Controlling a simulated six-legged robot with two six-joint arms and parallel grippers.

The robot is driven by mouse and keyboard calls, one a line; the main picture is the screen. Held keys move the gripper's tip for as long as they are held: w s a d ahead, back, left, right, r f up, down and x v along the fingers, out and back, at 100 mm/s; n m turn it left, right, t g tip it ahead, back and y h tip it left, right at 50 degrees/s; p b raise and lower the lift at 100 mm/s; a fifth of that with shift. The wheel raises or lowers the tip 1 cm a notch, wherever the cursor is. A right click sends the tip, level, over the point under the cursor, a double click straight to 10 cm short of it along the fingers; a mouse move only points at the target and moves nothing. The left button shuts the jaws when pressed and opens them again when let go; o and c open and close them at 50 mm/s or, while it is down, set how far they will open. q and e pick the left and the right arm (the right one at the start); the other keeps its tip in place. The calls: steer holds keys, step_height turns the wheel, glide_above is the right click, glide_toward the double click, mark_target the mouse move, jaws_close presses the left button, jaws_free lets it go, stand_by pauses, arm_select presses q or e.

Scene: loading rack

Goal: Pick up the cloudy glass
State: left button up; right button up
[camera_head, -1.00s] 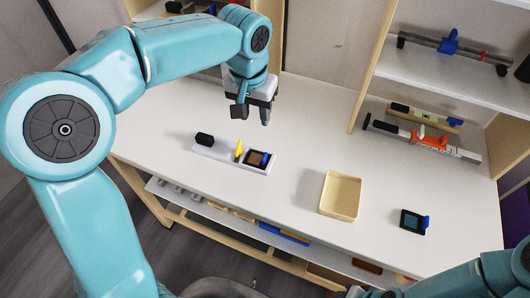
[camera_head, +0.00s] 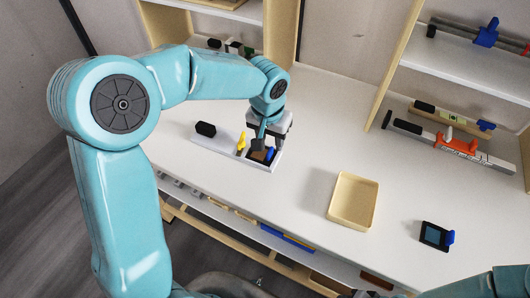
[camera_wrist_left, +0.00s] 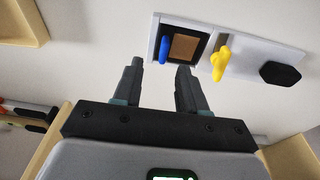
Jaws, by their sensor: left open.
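A white board (camera_head: 215,149) lies on the table below my left gripper. At its right end a black frame holds a dull brown square pane (camera_wrist_left: 184,47), which seems to be the cloudy glass, with a blue clip (camera_wrist_left: 164,50) beside it. My left gripper (camera_head: 268,147) is open and empty, pointing down over this frame and partly hiding it in the head view. In the left wrist view its two fingertips (camera_wrist_left: 160,66) are near the frame, not gripping it.
The board also carries a yellow clip (camera_head: 241,142) and a black knob (camera_head: 205,129). A shallow tan tray (camera_head: 352,200) is to the right. A dark framed pane with a blue clip (camera_head: 435,236) lies beyond it. Shelves with tools (camera_head: 460,144) stand at the back right.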

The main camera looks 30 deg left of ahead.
mark_target(269, 151)
arm_select(q)
steer(key=shift+s+a+f, duration=0.2)
steer(key=shift+s+f, duration=0.05)
steer(key=shift+f, duration=0.25)
steer(key=f, duration=0.2)
steer(key=w+f+p, duration=0.1)
steer(key=f, duration=0.1)
steer(key=shift+w+a+f, duration=0.15)
steer(key=shift+w+f, duration=0.05)
steer(key=shift+f, duration=0.2)
steer(key=shift+s+f, duration=0.1)
steer(key=shift+s, duration=0.1)
jaws_close()
